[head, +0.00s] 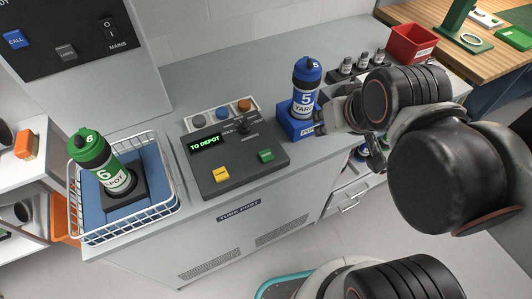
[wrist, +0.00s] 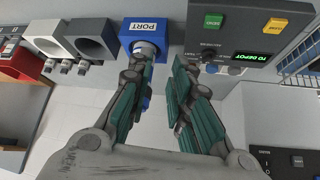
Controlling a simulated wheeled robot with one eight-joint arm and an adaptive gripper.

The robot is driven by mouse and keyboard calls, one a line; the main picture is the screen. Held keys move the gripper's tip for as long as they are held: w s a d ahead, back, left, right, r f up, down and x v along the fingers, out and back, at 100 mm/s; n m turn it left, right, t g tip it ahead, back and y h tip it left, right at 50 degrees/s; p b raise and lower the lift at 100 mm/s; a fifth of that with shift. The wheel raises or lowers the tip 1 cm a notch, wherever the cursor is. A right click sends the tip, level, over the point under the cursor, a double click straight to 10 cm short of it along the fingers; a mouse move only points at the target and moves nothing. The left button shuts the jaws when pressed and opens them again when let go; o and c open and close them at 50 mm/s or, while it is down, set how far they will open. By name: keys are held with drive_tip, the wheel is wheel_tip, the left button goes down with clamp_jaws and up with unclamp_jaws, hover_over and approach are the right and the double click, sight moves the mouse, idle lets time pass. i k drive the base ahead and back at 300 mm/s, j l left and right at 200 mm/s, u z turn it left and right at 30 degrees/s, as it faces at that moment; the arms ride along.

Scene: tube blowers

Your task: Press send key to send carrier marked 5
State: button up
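The blue carrier marked 5 and YARD (head: 305,92) stands upright in the blue port (head: 298,128), which also shows in the wrist view (wrist: 143,28). The grey control panel (head: 236,178) beside it has a green key (head: 265,155), a yellow key (head: 221,173) and a display reading TO DEPOT (head: 205,143). In the wrist view the green key (wrist: 212,21) and the display (wrist: 254,57) also show. My gripper (head: 325,117) is just right of the carrier. In the wrist view its fingers (wrist: 164,62) are apart, near the port; whether they touch the carrier is unclear.
A green carrier marked 6 (head: 95,160) stands in a white wire basket (head: 165,213) at left. Blue and orange buttons and a small black lever sit at the panel's back. Small dark-capped bottles (head: 363,60) and a red bin (head: 412,43) stand at the back right.

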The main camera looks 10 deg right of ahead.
sight(266, 155)
drive_tip(key=k+j+z, duration=0.15)
drive_tip(key=j, duration=0.25)
drive_tip(key=j+z, duration=0.2)
drive_tip(key=j, duration=0.15)
drive_tip(key=k+j+z, duration=0.15)
drive_tip(key=j, duration=0.2)
drive_tip(key=k+j+z, duration=0.15)
drive_tip(key=k+j, duration=0.1)
drive_tip(key=j, duration=0.1)
